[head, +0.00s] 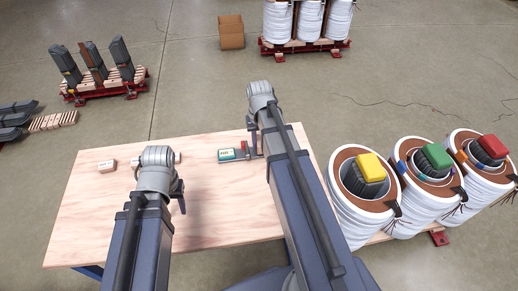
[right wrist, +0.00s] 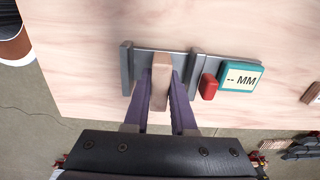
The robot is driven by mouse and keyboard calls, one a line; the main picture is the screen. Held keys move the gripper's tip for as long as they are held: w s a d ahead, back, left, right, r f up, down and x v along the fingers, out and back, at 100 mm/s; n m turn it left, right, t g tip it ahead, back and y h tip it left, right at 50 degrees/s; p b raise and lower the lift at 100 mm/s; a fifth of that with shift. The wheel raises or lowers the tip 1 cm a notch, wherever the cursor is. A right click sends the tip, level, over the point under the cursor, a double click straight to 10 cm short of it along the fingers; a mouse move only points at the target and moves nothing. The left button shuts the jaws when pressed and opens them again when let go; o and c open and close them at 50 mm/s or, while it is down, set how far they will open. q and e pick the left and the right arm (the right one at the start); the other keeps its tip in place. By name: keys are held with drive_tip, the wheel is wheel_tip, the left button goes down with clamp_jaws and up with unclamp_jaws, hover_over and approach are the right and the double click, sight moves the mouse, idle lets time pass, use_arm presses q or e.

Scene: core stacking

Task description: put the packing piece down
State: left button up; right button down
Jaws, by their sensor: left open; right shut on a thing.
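The packing piece (right wrist: 161,76), a small pale wooden block, is between the fingers of my right gripper (right wrist: 161,88) in the right wrist view. My right gripper is shut on it. The piece sits between the two upright jaws of a grey measuring gauge (right wrist: 190,72) on the table; I cannot tell whether it touches the jaws or the table. The gauge has a teal display (right wrist: 240,78) reading "-- MM", which also shows in the head view (head: 229,154). My left gripper (head: 179,196) is open and empty over the table, left of the gauge.
The pale wooden table (head: 95,225) is mostly clear at its left and front. White coils with yellow (head: 371,167), green (head: 437,155) and red (head: 494,147) tops stand to the right. A cardboard box (head: 231,32) is on the floor behind.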

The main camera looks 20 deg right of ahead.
sight(259, 140)
use_arm(q)
drive_tip(key=shift+f, duration=0.6)
use_arm(e)
drive_tip(key=shift+f, duration=0.65)
use_arm(q)
drive_tip(key=shift+f, duration=0.1)
drive_tip(key=shift+f+b, duration=0.15)
drive_tip(key=shift+b, duration=0.25)
use_arm(e)
drive_tip(key=shift+f, duration=0.25)
drive_tip(key=c, duration=0.7)
unclamp_jaws()
drive_tip(key=shift+r, duration=0.1)
drive_tip(key=shift+c, duration=0.2)
drive_tip(key=shift+r, duration=0.1)
